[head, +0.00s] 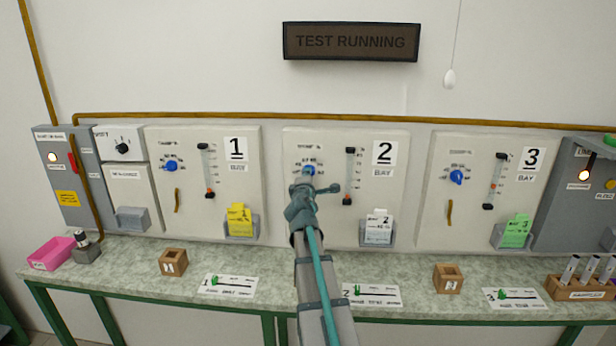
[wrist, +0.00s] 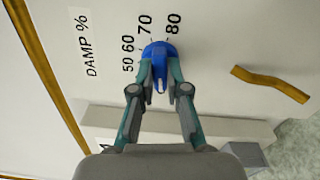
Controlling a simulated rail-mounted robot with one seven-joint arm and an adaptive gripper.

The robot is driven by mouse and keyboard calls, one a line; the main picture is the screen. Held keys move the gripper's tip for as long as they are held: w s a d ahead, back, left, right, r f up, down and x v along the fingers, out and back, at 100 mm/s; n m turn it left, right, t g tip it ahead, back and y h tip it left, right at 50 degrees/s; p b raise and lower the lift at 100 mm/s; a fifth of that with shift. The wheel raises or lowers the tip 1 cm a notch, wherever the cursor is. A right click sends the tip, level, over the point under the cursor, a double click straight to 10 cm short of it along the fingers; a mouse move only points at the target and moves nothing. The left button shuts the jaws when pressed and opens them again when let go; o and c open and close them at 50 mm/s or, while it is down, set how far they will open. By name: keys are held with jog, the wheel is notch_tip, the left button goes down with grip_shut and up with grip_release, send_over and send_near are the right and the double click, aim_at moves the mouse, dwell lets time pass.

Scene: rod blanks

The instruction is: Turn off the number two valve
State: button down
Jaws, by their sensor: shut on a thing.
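Bay 2's panel (head: 410,215) is in the middle of the head view. Its blue knob (head: 309,170) is under a scale marked DAMP %, and it shows in the wrist view (wrist: 159,52) by the numbers 50 to 80. My gripper (head: 311,177) is shut on this knob, one finger on each side in the wrist view (wrist: 160,68). A brass lever (wrist: 270,84) is below the knob on the panel, clear of my fingers; my arm hides it in the head view. Which part is the valve is not labelled legibly.
Bay 1's panel (head: 157,226) and bay 3's panel (head: 433,231) stand either side, each with a blue knob and brass lever. A slider gauge (head: 349,175) and a card holder (head: 377,240) are right of my arm. The green bench (head: 330,265) carries wooden blocks below.

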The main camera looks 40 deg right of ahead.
jog(key=c, duration=1.2)
grip_release()
jog(key=shift+o, duration=0.2)
jog(key=shift+a, duration=0.1)
jog(key=v, duration=1.2)
